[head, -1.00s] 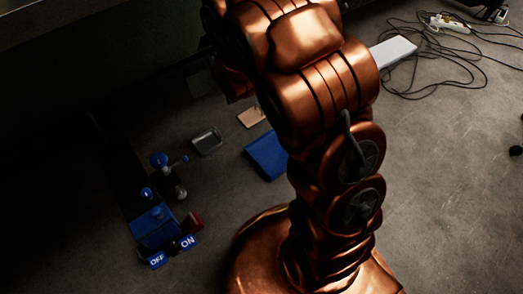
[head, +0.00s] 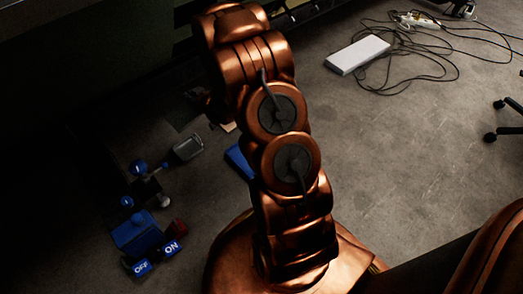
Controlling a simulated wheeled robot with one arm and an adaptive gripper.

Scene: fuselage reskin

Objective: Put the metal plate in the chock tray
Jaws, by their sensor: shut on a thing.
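My copper-coloured arm rises through the middle of the head view, and its far end bends away at the upper left. My gripper is hidden behind the arm, and I cannot see what is in it. I cannot make out the metal plate for certain. A small grey, rimmed tray (head: 187,148) lies on the floor left of the arm; I cannot tell whether it is the chock tray. A blue flat thing (head: 239,160) beside it is mostly covered by my arm. A small tan piece (head: 228,127) just shows at the arm's edge.
Blue-topped fittings (head: 138,167), a blue box (head: 137,232), an OFF block (head: 141,267) and an ON block (head: 171,247) stand at the lower left. A white slab (head: 357,54), loose black cables (head: 440,60) and chair casters (head: 490,137) are to the right. Floor between is clear.

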